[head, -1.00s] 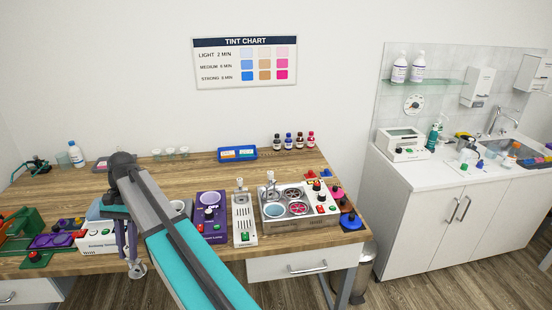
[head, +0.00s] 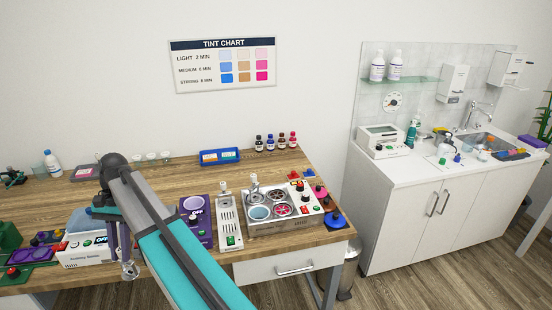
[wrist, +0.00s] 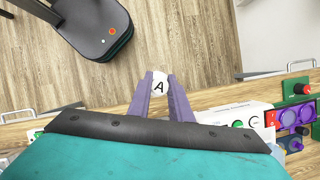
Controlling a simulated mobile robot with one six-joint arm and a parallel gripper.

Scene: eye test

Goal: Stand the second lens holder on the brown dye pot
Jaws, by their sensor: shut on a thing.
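My gripper (head: 124,256) has purple fingers and hangs at the bench's front edge, left of the dye unit. It is shut on a metal lens holder (head: 130,271), whose white round top marked A (wrist: 160,87) shows between the fingertips in the wrist view. The steel dye unit (head: 316,222) stands on the bench to the right. It has a pale blue pot (head: 259,212) at front left and pots with pink-red tops. Another metal holder (head: 254,188) stands at its back left. I cannot tell which pot is brown.
A purple device (head: 195,226) and a narrow white stand (head: 229,228) with a metal piece lie between my gripper and the dye unit. A white box (head: 83,252) is just left of my gripper. Bottles (head: 276,142) and a blue tray (head: 219,158) stand at the back.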

